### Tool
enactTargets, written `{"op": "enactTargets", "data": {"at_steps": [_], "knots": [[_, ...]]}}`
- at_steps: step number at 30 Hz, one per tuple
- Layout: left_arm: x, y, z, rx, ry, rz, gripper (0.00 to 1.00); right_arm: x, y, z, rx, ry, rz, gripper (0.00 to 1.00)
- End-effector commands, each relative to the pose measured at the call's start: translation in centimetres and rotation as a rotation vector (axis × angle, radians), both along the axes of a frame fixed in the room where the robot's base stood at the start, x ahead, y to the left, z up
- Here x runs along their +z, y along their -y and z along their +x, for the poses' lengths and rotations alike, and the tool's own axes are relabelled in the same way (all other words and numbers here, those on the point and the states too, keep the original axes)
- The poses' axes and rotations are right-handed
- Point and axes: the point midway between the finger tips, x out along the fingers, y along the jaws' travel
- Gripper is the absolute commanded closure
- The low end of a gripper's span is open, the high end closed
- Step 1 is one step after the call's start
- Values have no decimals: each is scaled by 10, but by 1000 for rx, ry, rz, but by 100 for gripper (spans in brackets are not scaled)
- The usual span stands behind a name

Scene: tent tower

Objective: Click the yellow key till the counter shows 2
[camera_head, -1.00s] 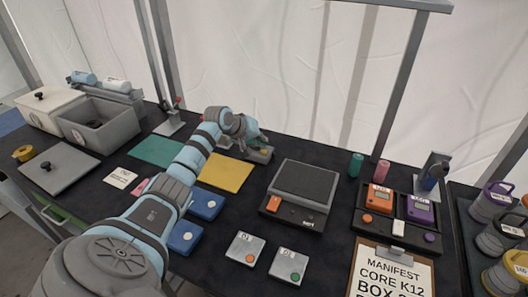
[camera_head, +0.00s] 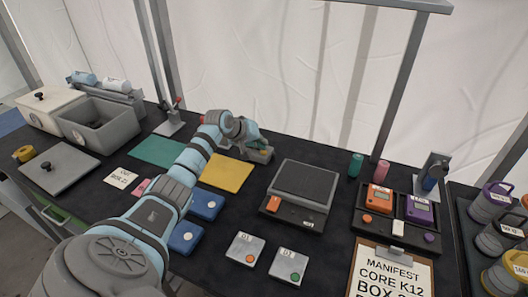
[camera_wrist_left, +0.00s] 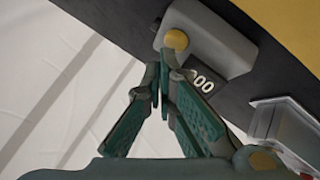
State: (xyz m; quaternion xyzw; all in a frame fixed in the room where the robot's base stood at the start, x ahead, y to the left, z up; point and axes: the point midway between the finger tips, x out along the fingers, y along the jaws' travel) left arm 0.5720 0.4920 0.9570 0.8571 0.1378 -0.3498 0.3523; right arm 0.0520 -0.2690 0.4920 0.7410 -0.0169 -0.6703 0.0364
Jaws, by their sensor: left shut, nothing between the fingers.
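The grey counter box (camera_wrist_left: 212,38) carries a round yellow key (camera_wrist_left: 176,39) on its top. Its dark display (camera_wrist_left: 201,81) shows zeros, with the left part hidden behind a fingertip. In the head view the counter box (camera_head: 260,155) stands at the back of the table, partly covered by my left gripper (camera_head: 250,140). My left gripper (camera_wrist_left: 165,58) is shut and empty, its fingertips right by the yellow key; I cannot tell whether they touch it. My right gripper is not in view.
A yellow mat (camera_head: 225,174) and a green mat (camera_head: 156,151) lie near the counter. A black scale (camera_head: 303,182) stands to its right.

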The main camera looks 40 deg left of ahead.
Motion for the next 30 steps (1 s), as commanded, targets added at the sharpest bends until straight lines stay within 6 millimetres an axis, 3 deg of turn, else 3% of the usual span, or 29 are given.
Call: {"op": "enactTargets", "data": {"at_steps": [30], "knots": [[-13,0,0,-1,-3,-1,100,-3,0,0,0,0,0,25]]}}
